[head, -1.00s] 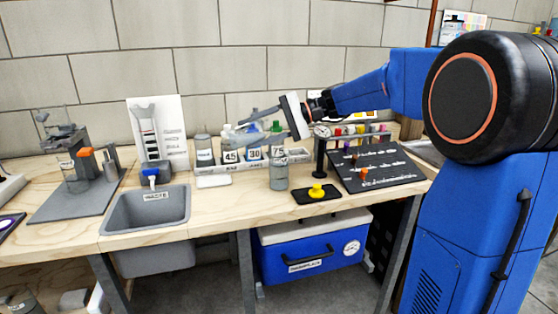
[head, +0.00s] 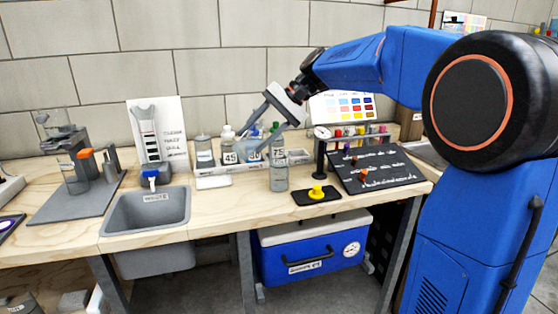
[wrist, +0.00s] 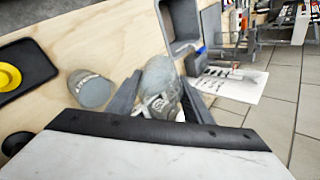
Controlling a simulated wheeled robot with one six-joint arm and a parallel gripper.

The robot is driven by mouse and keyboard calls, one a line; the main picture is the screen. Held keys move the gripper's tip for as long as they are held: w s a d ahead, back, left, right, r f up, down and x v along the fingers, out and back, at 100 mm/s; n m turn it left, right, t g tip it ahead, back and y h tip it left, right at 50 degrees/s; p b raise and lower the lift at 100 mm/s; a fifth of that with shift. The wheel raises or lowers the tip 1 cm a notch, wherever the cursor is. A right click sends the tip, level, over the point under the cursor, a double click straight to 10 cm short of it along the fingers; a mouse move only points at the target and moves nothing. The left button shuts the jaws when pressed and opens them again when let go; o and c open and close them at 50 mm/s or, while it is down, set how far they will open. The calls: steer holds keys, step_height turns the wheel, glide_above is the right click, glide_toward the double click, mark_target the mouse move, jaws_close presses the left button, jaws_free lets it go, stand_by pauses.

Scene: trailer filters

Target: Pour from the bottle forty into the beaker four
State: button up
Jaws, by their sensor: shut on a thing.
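My gripper (head: 260,132) is above the back rack, pointing down and left. In the wrist view its two fingers (wrist: 157,103) close on a clear bottle (wrist: 159,76) with a pale label. I cannot read a forty on it. In the head view this bottle is pale and hard to separate from the rack bottles behind it. A clear cylindrical vessel (head: 279,174), probably the beaker, stands upright on the bench in front of the rack. It also shows in the wrist view (wrist: 90,90), left of the held bottle and apart from it. Its marking is too small to read.
The rack holds bottles, one labelled 45 (head: 230,157). The grey waste sink (head: 147,214) is left. A yellow knob on a black pad (head: 317,194), a gauge stand (head: 321,150) and a black board (head: 375,168) are right. Bench between sink and pad is mostly clear.

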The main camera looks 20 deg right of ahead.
mark_target(242, 144)
steer(key=shift+a+f+h, duration=0.25)
steer(key=shift+f+h, duration=0.1)
steer(key=shift+h, duration=0.45)
steer(key=shift+w+a+f+g+h+b, duration=0.1)
steer(key=shift+a+f+g+h+b, duration=0.3)
steer(key=shift+h, duration=0.4)
steer(key=shift+a+f+h, duration=0.45)
steer(key=shift+f+h, duration=0.25)
steer(key=shift+f, duration=0.15)
steer(key=f+h, duration=0.1)
steer(key=a+f+b, duration=0.1)
steer(key=f, duration=0.1)
steer(key=shift+w+f+h, duration=0.15)
steer(key=shift+f+h, duration=0.15)
steer(key=shift+h, duration=0.1)
steer(key=shift+w+a+f+g+h, duration=0.1)
steer(key=shift+a+f+g+h, duration=0.1)
steer(key=shift+h, duration=0.25)
steer(key=shift+a+f+g+h, duration=0.1)
steer(key=shift+g+h, duration=0.1)
steer(key=shift+h, duration=0.25)
steer(key=shift+r, duration=2.55)
